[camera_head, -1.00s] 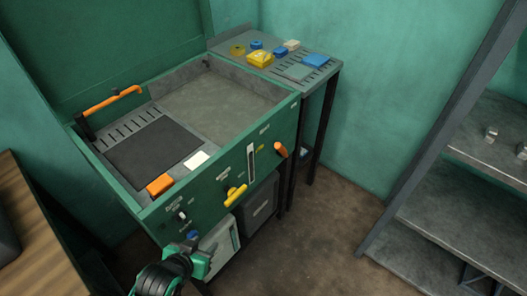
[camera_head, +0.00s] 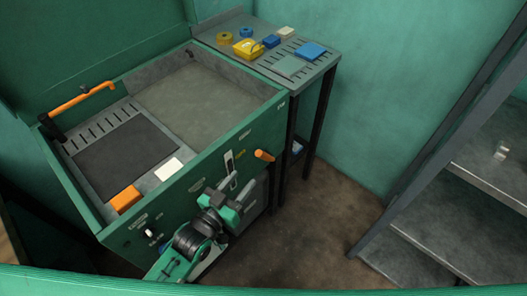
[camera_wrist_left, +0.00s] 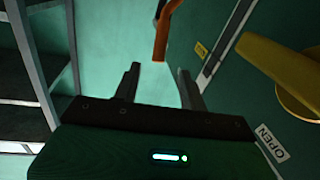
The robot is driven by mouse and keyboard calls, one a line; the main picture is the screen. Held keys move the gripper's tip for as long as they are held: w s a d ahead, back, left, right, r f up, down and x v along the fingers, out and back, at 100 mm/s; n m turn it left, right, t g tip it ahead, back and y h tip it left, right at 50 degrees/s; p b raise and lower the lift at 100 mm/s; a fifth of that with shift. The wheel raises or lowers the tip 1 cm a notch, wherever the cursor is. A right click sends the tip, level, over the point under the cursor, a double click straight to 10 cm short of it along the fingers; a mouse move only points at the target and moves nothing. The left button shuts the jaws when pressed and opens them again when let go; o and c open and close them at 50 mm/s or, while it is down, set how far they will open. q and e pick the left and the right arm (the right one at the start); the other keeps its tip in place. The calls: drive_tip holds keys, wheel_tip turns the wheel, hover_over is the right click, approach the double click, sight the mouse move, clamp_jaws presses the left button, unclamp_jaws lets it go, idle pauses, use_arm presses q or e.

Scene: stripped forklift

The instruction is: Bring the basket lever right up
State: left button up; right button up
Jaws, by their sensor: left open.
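The basket lever seems to be the orange lever (camera_head: 264,155) at the right of the green machine's (camera_head: 200,165) front panel; its label is unreadable. It sticks out from the panel, and its end shows at the top of the left wrist view (camera_wrist_left: 162,35). My left gripper (camera_head: 238,187) is in front of the panel, lower and left of the lever. In the wrist view its fingers (camera_wrist_left: 159,77) are apart and empty, and the lever's end lies just beyond the fingertips, roughly between them. I see no contact. My right gripper is not in view.
A side table (camera_head: 290,68) with small items stands behind. Grey shelves (camera_head: 480,180) stand right. The floor between is clear.

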sight(262, 155)
use_arm(q)
drive_tip(key=p+x, duration=0.1)
drive_tip(key=x, duration=1)
drive_tip(key=shift+w+d, duration=0.1)
drive_tip(key=shift+w, duration=0.05)
clamp_jaws()
